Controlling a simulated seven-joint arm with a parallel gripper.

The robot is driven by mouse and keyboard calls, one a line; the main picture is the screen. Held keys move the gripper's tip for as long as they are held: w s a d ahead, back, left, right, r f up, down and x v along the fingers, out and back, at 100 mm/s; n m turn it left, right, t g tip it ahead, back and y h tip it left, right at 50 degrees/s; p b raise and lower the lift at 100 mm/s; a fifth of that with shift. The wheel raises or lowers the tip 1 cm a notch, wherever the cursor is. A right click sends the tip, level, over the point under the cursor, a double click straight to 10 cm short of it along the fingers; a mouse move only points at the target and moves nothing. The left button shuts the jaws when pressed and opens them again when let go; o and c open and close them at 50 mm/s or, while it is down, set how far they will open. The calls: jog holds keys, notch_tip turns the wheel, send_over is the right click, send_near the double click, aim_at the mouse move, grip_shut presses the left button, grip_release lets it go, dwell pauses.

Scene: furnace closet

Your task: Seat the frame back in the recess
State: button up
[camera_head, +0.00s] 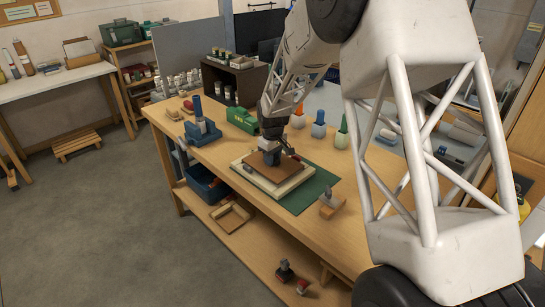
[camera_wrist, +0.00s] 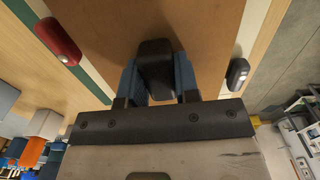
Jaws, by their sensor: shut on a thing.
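The frame back is a brown board (camera_head: 257,178) with a black knob (camera_wrist: 155,62) on it. The board also fills the middle of the wrist view (camera_wrist: 205,25). The cream picture frame (camera_head: 288,187) lies flat on a green mat (camera_head: 312,193). My gripper (camera_head: 270,158) is over the frame, its blue fingers shut on the black knob from both sides. The board appears within the frame's outline. I cannot tell whether it is down in the recess or just above, as its lower edge and the recess are hidden. A red catch (camera_wrist: 57,40) and a grey catch (camera_wrist: 238,72) sit at the frame's sides.
A wooden block with a grey top (camera_head: 328,203) stands right of the mat. The bench front edge is close to the frame.

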jog(key=shift+f, duration=0.85)
jog(key=o, duration=1)
jog(key=shift+r, duration=4)
